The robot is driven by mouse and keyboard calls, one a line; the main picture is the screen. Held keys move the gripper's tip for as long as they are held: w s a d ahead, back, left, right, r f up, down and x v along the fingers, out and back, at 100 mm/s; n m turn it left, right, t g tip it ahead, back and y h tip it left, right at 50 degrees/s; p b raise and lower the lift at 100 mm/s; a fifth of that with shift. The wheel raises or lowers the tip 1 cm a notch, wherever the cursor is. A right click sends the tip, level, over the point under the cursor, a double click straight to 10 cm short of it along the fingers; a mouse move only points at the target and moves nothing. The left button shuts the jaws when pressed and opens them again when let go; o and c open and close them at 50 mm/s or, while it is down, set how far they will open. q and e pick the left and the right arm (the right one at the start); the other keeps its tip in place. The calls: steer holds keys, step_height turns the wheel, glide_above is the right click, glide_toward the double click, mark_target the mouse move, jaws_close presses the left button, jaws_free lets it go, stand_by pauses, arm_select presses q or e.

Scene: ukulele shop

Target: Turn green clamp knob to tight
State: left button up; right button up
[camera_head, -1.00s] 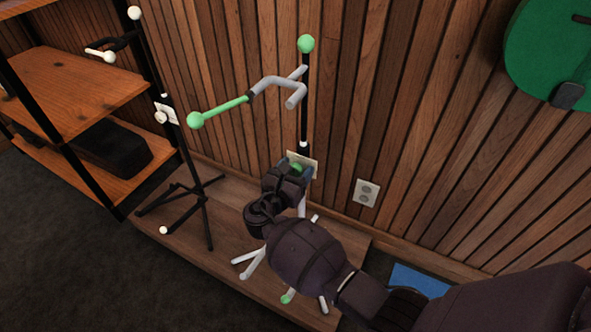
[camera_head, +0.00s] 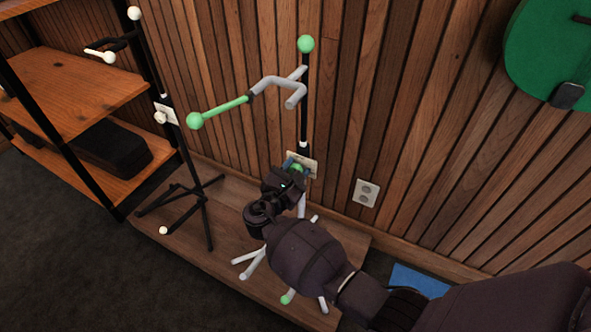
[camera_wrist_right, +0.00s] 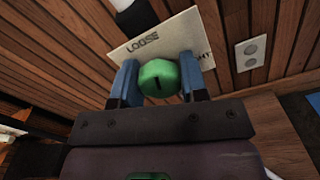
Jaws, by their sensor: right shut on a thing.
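The green clamp knob (camera_wrist_right: 158,80) is a faceted knob with a short dark mark on its face. It sits in front of a pale label plate (camera_wrist_right: 150,38) on the stand's pole. The plate reads "LOOSE" on the left; the right-hand word is partly hidden, with its last letters showing. My right gripper (camera_wrist_right: 158,82) has its blue fingers on both sides of the knob and is shut on it. In the head view the knob (camera_head: 297,168) shows small above my right gripper's body. My left gripper is not in view.
The clamp's stand (camera_head: 304,105) has a grey yoke and a green-tipped arm (camera_head: 222,110). A black stand (camera_head: 205,205) with white knobs is at left, beside wooden shelves (camera_head: 65,90). A slatted wall with an outlet (camera_head: 366,193) is close behind.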

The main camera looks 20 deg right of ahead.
steer(key=m, duration=0.2)
steer(key=shift+f+m, duration=0.1)
steer(key=shift+m, duration=1.2)
steer(key=m, duration=0.3)
steer(key=shift+m, duration=0.4)
steer(key=m, duration=0.4)
steer(key=shift+b, duration=0.3)
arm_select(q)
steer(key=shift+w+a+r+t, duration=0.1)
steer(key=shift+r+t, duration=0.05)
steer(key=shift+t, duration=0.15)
arm_select(e)
steer(key=shift+m, duration=1.7)
steer(key=shift+a+m, duration=0.1)
steer(key=shift+m, duration=0.2)
steer(key=o, duration=0.9)
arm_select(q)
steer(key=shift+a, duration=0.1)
